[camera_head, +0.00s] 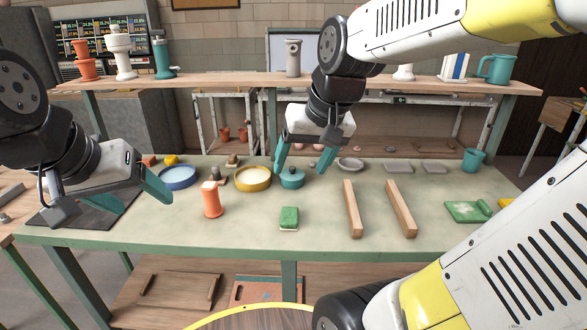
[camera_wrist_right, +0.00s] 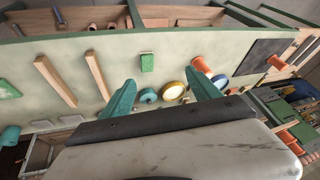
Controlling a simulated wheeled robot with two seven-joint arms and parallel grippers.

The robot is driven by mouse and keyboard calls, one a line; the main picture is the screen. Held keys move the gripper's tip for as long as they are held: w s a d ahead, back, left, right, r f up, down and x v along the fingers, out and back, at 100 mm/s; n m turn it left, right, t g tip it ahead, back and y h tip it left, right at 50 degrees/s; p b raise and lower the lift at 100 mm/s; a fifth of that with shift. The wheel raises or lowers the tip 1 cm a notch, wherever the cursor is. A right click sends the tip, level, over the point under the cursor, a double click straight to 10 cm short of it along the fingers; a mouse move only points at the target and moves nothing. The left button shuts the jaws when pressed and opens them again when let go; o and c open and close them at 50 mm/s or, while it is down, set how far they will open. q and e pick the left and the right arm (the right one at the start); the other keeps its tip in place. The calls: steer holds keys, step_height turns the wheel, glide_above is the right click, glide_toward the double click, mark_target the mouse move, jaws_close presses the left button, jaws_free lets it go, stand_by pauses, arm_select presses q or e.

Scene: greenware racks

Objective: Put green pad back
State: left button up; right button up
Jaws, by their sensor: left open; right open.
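A small green pad (camera_head: 289,218) lies on the near middle of the worktable (camera_head: 245,228). It also shows in the right wrist view (camera_wrist_right: 147,62), above the gap between my fingers. My right gripper (camera_head: 300,170) is open and empty, behind the pad from the head camera, with its teal fingers either side of a teal lidded pot (camera_head: 291,180). The fingers also show in the right wrist view (camera_wrist_right: 158,92). My left gripper (camera_head: 158,194) is open at the table's left; one teal finger shows clearly. A green board (camera_head: 466,212) lies at the right.
Two wooden bars (camera_head: 352,209) lie right of the pad. An orange vessel (camera_head: 211,200) stands to its left. A cream-filled yellow dish (camera_head: 253,187) and a blue dish (camera_head: 178,184) lie behind. A raised shelf (camera_head: 220,80) holds vessels. The table around the pad is clear.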

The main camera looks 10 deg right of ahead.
steer(key=shift+n+t, duration=0.5)
steer(key=shift+t, duration=0.3)
steer(key=s, duration=0.6)
steer(key=shift+a+r, duration=0.3)
steer(key=shift+a, duration=0.05)
